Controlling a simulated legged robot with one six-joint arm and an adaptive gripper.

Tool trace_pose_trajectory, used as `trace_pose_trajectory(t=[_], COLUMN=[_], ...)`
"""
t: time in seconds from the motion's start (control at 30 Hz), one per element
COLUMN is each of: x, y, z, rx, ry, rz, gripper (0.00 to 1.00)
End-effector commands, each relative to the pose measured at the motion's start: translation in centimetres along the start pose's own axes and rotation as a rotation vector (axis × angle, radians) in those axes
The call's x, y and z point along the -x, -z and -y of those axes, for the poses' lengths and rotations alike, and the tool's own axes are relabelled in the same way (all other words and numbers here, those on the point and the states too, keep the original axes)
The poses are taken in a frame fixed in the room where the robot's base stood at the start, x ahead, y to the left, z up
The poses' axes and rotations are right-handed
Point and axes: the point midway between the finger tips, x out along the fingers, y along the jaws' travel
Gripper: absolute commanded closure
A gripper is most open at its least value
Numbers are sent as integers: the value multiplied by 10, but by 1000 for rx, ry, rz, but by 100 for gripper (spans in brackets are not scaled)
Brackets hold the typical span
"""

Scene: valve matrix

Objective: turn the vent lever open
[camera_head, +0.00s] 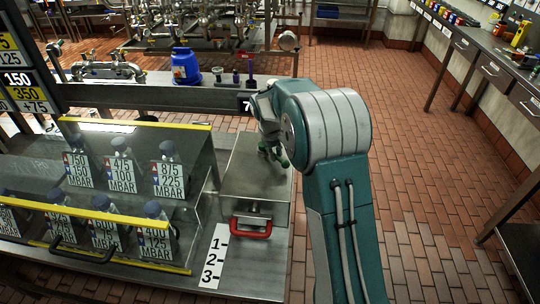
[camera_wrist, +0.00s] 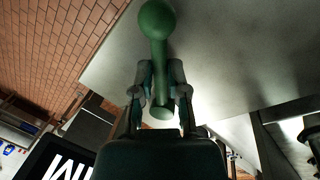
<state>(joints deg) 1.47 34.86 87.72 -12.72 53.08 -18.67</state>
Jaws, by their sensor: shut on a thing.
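In the wrist view a green lever (camera_wrist: 157,60) with a round ball knob runs between my gripper's fingers. My gripper (camera_wrist: 160,92) is shut on its shaft, with one finger on each side and the ball beyond the fingertips. No label shows on this lever, so I cannot tell from a marking that it is the vent lever. In the head view my gripper (camera_head: 275,152) is low over the metal box (camera_head: 250,185) at the right end of the bench. There the lever is mostly hidden by the gripper and my arm.
The box has a red handle (camera_head: 251,228) on its front. Left of it, a clear case with yellow edges (camera_head: 140,122) covers several labelled bottles. A blue container (camera_head: 186,68) stands on the shelf behind. The brick floor (camera_head: 415,150) right of my arm is clear.

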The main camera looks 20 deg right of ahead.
Motion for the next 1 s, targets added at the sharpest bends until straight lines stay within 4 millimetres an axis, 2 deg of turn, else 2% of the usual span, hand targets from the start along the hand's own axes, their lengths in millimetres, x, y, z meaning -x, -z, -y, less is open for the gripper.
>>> trace_pose_trajectory(t=[0.5,1.0], x=[-7,-9], y=[6,11], z=[-29,-39], rx=[435,609], ry=[1,1], rz=[-87,-123], gripper=[100,100])
